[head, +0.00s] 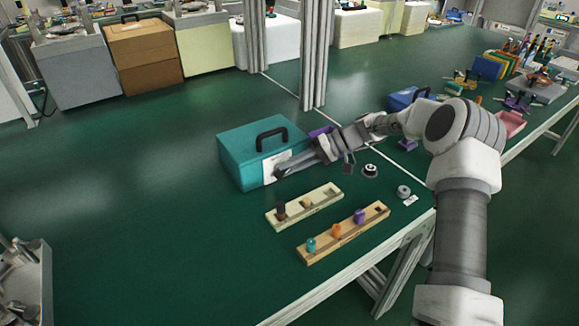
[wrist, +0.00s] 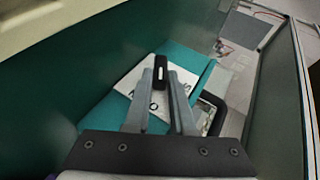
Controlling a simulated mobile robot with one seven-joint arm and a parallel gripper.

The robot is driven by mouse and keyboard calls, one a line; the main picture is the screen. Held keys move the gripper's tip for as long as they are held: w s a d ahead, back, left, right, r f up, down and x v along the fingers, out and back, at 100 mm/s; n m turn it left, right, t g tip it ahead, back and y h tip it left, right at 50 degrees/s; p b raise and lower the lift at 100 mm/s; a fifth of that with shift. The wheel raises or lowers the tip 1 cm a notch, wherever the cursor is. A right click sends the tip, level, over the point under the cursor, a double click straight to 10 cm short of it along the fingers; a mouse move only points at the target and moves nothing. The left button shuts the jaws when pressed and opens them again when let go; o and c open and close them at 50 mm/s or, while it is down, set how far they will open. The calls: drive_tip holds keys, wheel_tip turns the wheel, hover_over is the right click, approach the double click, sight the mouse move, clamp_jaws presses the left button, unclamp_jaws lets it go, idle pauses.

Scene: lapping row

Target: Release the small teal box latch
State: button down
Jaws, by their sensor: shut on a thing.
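The teal box (head: 237,146) stands closed on the green bench in the head view, with a black carry handle (head: 272,137) on its lid and a white label on its front. In the wrist view the teal box (wrist: 192,58) shows behind the fingers, with the white label (wrist: 133,82) partly hidden. My gripper (head: 277,175) is at the box's front face. In the wrist view my gripper (wrist: 161,82) has its fingertips closed together around the small black latch (wrist: 160,68). The head view hides the latch behind my gripper.
A pale peg block (head: 325,197) and a wooden peg block (head: 352,235) with coloured pegs lie in front of the box. A dark round part (head: 370,170) and a grey ring (head: 403,191) are to the right. The bench left of the box is clear.

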drive_tip(key=y, duration=0.1)
drive_tip(key=f+m+g+y+b, duration=0.1)
drive_tip(key=y, duration=0.1)
drive_tip(key=shift+w+d+b, duration=0.1)
drive_tip(key=shift+d+b, duration=0.05)
drive_tip(key=shift+b, duration=0.15)
drive_tip(key=shift+y, duration=0.5)
drive_tip(key=c, duration=0.8)
unclamp_jaws()
drive_tip(key=shift+o, duration=0.2)
drive_tip(key=v, duration=1.5)
drive_tip(key=shift+w+d+f, duration=0.25)
drive_tip(key=shift+w+d, duration=0.1)
drive_tip(key=shift+w, duration=0.05)
drive_tip(key=shift+d+r, duration=0.15)
drive_tip(key=shift+d, duration=0.6)
